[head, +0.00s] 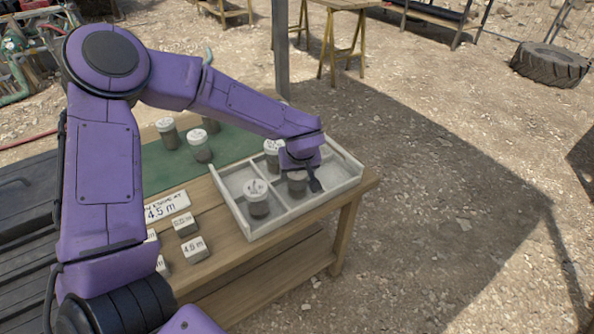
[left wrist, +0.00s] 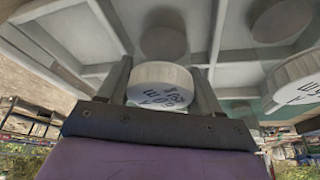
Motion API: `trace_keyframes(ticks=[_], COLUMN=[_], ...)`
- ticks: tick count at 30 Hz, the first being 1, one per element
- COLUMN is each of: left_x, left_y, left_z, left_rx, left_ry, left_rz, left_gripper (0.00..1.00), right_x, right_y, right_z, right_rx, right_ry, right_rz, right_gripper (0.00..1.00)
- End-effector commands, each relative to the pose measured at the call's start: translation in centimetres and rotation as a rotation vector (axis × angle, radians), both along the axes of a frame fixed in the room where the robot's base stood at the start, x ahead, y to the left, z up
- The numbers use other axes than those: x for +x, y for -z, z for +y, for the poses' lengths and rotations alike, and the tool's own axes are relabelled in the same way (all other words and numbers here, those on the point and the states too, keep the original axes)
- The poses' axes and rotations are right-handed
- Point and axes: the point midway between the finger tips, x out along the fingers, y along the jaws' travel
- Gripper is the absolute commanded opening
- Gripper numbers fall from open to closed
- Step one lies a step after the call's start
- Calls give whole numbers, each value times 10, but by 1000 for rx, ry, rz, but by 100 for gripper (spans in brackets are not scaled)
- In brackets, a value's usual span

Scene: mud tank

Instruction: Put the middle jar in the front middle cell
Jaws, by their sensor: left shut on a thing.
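My left gripper (head: 300,178) is shut on a jar with a white lid and a grey-brown body (head: 297,187). In the left wrist view its lettered lid (left wrist: 160,84) sits between the two fingers. The held jar is over or inside the front middle cell of the grey divided tray (head: 304,211). I cannot tell whether its base touches the tray floor. Another white-lidded jar (head: 258,204) stands in the front left cell. A third jar (head: 272,148) shows behind my gripper, partly hidden by it. My right gripper is not in view.
A 4.5 m sign (head: 166,207) and small labelled blocks (head: 194,249) lie on the wooden table left of the tray. The tray's right end looks clear.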

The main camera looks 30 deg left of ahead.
Motion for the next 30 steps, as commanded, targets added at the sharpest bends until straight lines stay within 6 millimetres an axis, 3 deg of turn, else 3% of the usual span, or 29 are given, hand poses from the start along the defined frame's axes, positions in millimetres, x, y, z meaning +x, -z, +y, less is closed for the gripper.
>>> trace_keyframes(ticks=[2, 3, 4, 5, 14, 17, 25, 30], left_x=[0, 0, 0, 0, 0, -3, -21, -30], left_y=[2, 2, 2, 2, 0, -15, -79, -105], left_z=[0, 0, 0, 0, 0, -4, -23, -30], left_rx=[0, 0, 0, 0, 0, -2, -1, -1], left_ry=[0, -1, -1, -1, 0, 0, 0, -1], left_rz=[0, 1, 1, 1, -1, -2, -4, -1], left_gripper=[14, 77, 87, 91, 91, 91, 91, 91], right_x=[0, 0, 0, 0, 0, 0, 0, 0], right_y=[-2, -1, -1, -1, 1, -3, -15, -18], right_z=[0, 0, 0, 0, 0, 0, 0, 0], right_rx=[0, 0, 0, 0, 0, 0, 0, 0], right_ry=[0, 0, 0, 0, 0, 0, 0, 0], right_rz=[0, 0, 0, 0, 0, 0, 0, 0], right_gripper=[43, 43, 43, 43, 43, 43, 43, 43])
